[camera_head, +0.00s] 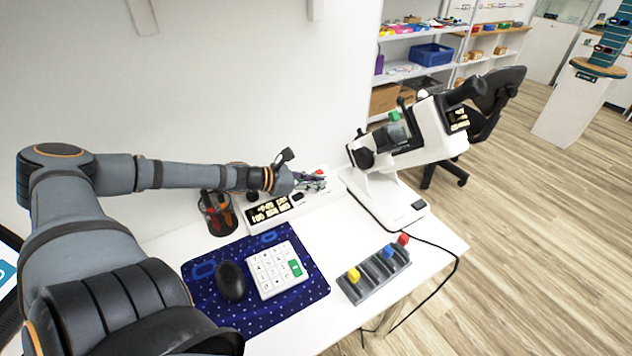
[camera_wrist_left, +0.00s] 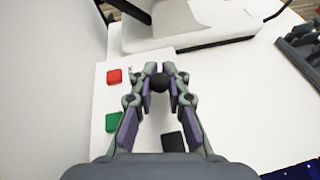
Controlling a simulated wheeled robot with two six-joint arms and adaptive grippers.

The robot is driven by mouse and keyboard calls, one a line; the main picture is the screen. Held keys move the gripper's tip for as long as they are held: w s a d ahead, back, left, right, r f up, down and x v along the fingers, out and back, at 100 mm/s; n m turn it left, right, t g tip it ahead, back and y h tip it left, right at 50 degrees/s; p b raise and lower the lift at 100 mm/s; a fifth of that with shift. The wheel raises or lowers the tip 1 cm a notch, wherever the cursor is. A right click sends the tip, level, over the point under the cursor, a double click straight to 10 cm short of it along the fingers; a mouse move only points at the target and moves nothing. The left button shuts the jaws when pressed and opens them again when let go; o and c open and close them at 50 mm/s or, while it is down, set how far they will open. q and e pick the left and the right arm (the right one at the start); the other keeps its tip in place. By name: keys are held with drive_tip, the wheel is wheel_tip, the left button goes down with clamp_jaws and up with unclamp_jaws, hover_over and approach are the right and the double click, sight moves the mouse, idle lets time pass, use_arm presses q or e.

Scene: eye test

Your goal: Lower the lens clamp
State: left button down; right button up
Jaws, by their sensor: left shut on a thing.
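A white lens instrument (camera_head: 385,190) with a tilted white and black head stands at the right back of the table. I cannot tell for sure which part is the lens clamp. In front of it lies a white control box (camera_head: 325,203), which also shows in the left wrist view (camera_wrist_left: 104,152) with a red button (camera_wrist_left: 114,76) and a green button (camera_wrist_left: 113,122). My left gripper (camera_head: 318,181) is over the box. In the left wrist view its fingertips (camera_wrist_left: 160,76) are shut on a round black knob (camera_wrist_left: 159,84). What lies under the knob is hidden. My right gripper is out of view.
A blue mat (camera_head: 230,318) holds a black mouse (camera_head: 231,281) and a white keypad (camera_head: 270,272). A dark pen cup (camera_head: 217,213) stands at the left. A grey slotted tray (camera_head: 376,274) with coloured pieces sits near the front edge. A black cable (camera_head: 440,247) hangs over the right edge.

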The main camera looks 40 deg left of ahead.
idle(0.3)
use_arm(q)
drive_tip(key=g, duration=0.1)
drive_tip(key=g+y, duration=0.1)
drive_tip(key=w+g, duration=0.1)
drive_tip(key=shift+d+r+y, duration=0.25)
drive_tip(key=shift+y, duration=0.05)
drive_tip(key=shift+w+d+n+g+y+p, duration=0.2)
drive_tip(key=shift+w+g+y, duration=0.15)
drive_tip(key=shift+g, duration=0.5)
drive_tip(key=shift+w+d+n+g+y+p, duration=0.1)
drive_tip(key=shift+w+g+y+p, duration=0.2)
drive_tip(key=shift+g, duration=0.55)
drive_tip(key=c, duration=1.3)
unclamp_jaws()
drive_tip(key=shift+w, duration=0.1)
drive_tip(key=shift+r, duration=0.1)
drive_tip(key=v, duration=0.7)
drive_tip(key=shift+r, duration=0.15)
